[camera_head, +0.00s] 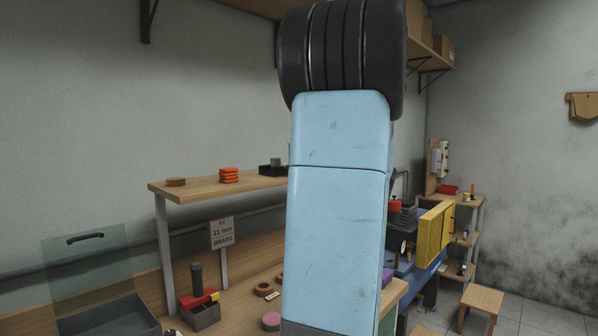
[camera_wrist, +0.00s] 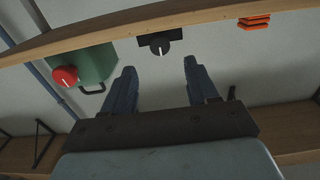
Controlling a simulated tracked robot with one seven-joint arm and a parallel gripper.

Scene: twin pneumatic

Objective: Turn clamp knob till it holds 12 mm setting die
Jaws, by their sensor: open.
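My gripper (camera_wrist: 159,66) is open and empty in the wrist view, its two dark blue fingers apart. A black knob with a white pointer line (camera_wrist: 160,47) shows beyond the fingertips, roughly between them. It is on a dark block (camera_wrist: 176,36) at the edge of the wooden shelf (camera_wrist: 100,32). The wrist view looks upside down. In the head view a black block with a grey top piece (camera_head: 272,167) stands on the same shelf; my arm hides my gripper there. I cannot tell whether a die is in the clamp.
A green unit (camera_wrist: 96,68) with a red knob (camera_wrist: 66,76) is left in the wrist view. Orange pieces (camera_head: 229,175) are stacked on the shelf. Below are a sign reading 11 mm brass (camera_head: 222,233), a clear-lidded box (camera_head: 110,316) and a red-and-black press (camera_head: 200,305).

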